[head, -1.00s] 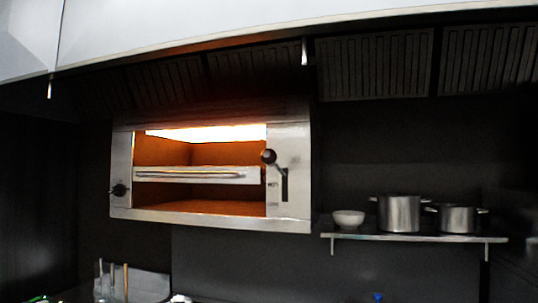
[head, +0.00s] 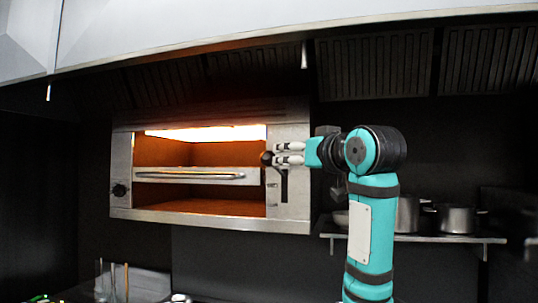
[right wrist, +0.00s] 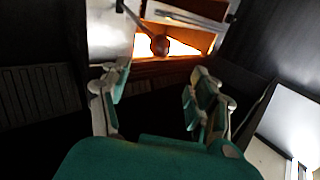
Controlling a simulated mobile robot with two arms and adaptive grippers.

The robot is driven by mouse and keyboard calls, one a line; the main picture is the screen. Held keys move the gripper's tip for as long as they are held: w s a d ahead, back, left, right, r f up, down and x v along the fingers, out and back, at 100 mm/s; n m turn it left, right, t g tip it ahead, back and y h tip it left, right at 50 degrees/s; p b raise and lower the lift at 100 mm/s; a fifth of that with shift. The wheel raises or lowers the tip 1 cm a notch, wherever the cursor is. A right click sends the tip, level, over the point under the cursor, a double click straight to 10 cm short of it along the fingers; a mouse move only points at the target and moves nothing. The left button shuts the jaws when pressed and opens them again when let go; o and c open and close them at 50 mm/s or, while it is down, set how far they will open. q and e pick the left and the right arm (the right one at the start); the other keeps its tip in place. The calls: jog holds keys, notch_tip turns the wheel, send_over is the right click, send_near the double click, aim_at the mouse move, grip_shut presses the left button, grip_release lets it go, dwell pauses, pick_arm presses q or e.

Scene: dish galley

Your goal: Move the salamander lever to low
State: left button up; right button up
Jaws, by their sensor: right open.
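The salamander (head: 220,221) hangs on the back wall, its inside glowing orange. Its lever has a dark ball knob (head: 267,158) at the top of a dark vertical slot (head: 284,188) on the right front panel. My right gripper (head: 283,153) is at the knob, coming from the right, and partly covers the lever's arm. In the right wrist view the knob (right wrist: 159,45) shows beyond the fingertips, between the two spread, empty fingers (right wrist: 160,80). I cannot tell whether a finger touches it. My left gripper is not in view.
A dark round knob (head: 120,190) sits on the salamander's left panel, and a handle bar (head: 190,175) crosses its front. A wall shelf (head: 450,238) at right holds pots (head: 457,219) and a bowl, partly behind my right arm. A pale hood edge runs above.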

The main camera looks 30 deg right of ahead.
aim_at(269, 158)
jog(key=w+p, duration=0.2)
jog(key=w, duration=0.2)
jog(key=w+d+p, duration=0.1)
jog(key=w+p, duration=0.1)
jog(key=w, duration=0.2)
jog(key=w+d+p, duration=0.1)
jog(key=w+p, duration=0.1)
jog(key=w, duration=0.3)
jog(key=shift+w+r, duration=0.1)
jog(key=shift+w+d+p, duration=0.1)
jog(key=shift+w+p, duration=0.25)
jog(key=shift+w, duration=0.1)
grip_shut()
